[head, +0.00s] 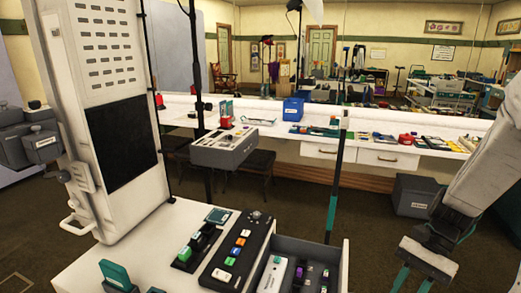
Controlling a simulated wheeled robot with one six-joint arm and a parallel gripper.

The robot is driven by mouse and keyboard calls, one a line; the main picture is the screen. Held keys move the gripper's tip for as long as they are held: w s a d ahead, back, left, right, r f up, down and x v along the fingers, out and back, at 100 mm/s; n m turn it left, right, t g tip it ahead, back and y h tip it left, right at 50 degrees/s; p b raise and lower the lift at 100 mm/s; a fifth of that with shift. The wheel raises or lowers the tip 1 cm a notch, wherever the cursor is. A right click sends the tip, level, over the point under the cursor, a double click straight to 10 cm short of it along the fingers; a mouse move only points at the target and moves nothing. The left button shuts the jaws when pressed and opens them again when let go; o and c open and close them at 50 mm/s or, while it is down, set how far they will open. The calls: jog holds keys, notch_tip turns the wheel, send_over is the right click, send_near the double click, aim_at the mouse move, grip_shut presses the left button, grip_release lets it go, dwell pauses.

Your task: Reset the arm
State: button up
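My gripper (413,282) is at the lower right of the head view, at the end of my grey arm (490,160), which comes in from the right edge. Its two teal fingers point down and stand apart, with nothing visible between them. The fingertips run close to or past the bottom edge, so their ends are hard to see. The gripper is to the right of the white counter, over the dark floor, and touches nothing that I can see.
A white counter (180,225) holds a black button panel (236,250) and an open grey drawer or tray (310,252) with small items. A tall white panel (97,110) stands left. A teal-and-black pole (333,200) rises near the tray. A long cluttered shelf (400,155) and grey bin (413,195) are behind.

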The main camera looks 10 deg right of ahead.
jog(key=s+a+r+n+t+h, duration=0.3)
jog(key=r+n, duration=0.3)
jog(key=r, duration=0.2)
jog(key=s+a+r+n+t+h, duration=0.3)
jog(key=s+a+r+n+h, duration=0.1)
jog(key=r, duration=0.5)
jog(key=shift+s+a+r+n+h, duration=0.15)
jog(key=shift+s+a+n+h, duration=0.35)
jog(key=shift+n, duration=0.6)
jog(key=shift+w, duration=0.1)
